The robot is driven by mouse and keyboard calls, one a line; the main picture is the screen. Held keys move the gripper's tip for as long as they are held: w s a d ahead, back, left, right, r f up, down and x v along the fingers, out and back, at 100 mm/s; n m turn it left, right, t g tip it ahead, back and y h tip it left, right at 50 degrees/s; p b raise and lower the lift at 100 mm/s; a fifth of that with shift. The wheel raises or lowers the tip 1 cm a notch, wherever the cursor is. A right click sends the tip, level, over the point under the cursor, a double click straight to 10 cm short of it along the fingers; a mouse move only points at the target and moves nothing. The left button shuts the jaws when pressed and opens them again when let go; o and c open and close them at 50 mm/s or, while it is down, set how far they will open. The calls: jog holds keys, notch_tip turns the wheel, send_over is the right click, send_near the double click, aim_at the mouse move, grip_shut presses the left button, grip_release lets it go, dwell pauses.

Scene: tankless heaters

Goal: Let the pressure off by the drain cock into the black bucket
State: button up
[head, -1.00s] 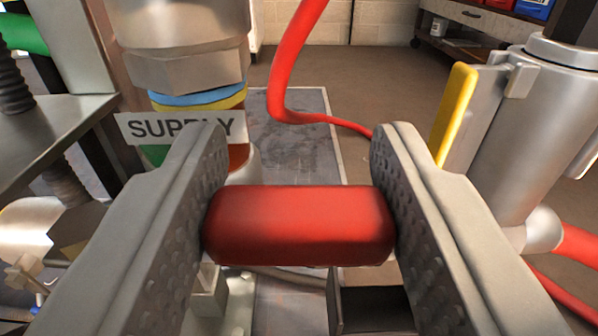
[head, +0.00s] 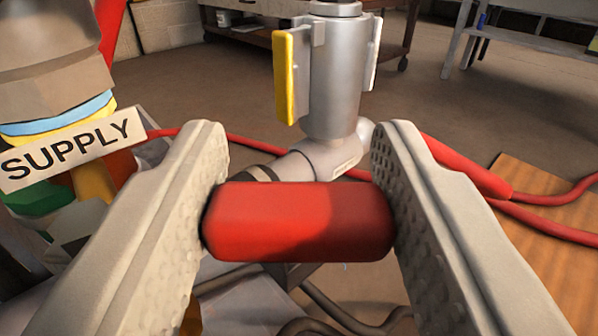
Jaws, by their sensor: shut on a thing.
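My gripper (head: 299,222) is shut on a red block-shaped handle (head: 298,224), which lies crosswise between the two textured jaws. I cannot see clearly what the handle is fixed to, as its lower side and mount are hidden. No cock body or spout can be made out for certain, and I cannot pick out the black bucket in this view. A tag reading SUPPLY (head: 72,149) is on the banded pipe fitting (head: 58,85) at the left, close to the left jaw.
Dark hoses (head: 340,312) run below the handle. A wooden board (head: 535,190) lies at right. A wheeled bench and a grey table stand behind; floor between is open.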

jog(key=shift+s+m+h, duration=0.3)
jog(key=shift+m+h, duration=0.25)
jog(key=shift+h, duration=0.35)
jog(key=shift+s+m+h, duration=0.25)
jog(key=shift+m+h, duration=0.3)
jog(key=shift+h, duration=0.35)
jog(key=o, duration=1.4)
jog(key=shift+s, duration=0.15)
